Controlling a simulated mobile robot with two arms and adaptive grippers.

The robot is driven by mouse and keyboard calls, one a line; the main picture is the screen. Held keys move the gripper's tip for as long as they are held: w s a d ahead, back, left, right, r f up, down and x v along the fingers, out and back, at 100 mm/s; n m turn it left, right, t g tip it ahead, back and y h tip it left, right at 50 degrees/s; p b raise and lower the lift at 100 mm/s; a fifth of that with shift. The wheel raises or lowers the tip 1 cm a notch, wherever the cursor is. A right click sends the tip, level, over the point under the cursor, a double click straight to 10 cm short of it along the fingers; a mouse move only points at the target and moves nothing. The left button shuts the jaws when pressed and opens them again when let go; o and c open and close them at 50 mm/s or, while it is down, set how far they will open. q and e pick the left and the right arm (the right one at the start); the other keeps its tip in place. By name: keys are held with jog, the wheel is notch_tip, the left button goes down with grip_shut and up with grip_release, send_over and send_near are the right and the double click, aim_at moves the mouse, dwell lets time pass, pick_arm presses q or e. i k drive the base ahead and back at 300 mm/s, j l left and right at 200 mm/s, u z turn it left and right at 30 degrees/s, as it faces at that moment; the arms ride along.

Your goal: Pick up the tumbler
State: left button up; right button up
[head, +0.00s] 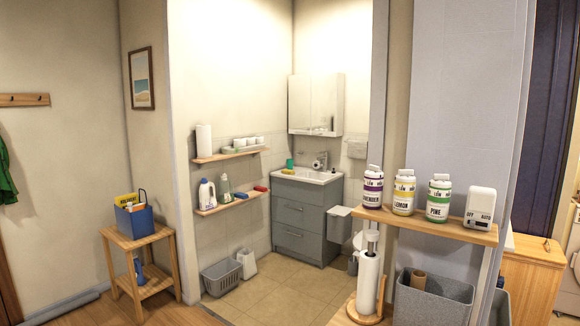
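A small green cup-shaped thing (290,163), which looks like the tumbler, stands at the left back of the white sink (318,177) on the grey vanity. It is far off and small in the head view, so its details are hard to tell. A yellow item (288,171) lies just in front of it. Neither of my grippers is in view.
A shelf (427,225) with several bottles and a white device stands near at right. Below it are a paper towel holder (368,286) and a grey bin (433,298). A wooden side table (142,238) stands left. The tiled floor (266,290) before the vanity is mostly clear.

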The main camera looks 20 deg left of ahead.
aim_at(289, 162)
jog(key=i+j+u, duration=0.2)
jog(key=j+u, duration=0.2)
jog(key=i+j+u, duration=0.2)
jog(key=j+u, duration=0.25)
jog(key=i+j+u, duration=0.15)
jog(key=u, duration=0.25)
jog(key=i+j+u, duration=0.1)
jog(key=i+u, duration=0.35)
jog(key=i+j+u, duration=0.1)
jog(key=i, duration=0.35)
jog(key=i+j, duration=0.2)
jog(key=i, duration=0.2)
jog(key=i+l+z, duration=0.1)
jog(key=i+z, duration=0.6)
jog(key=z, duration=0.2)
jog(key=i+j+z, duration=0.1)
jog(key=i+z, duration=0.35)
jog(key=i+l+z, duration=0.25)
jog(key=i+z, duration=0.15)
jog(key=i, duration=0.5)
jog(key=i+z, duration=0.4)
jog(key=i, duration=0.45)
jog(key=j, duration=0.1)
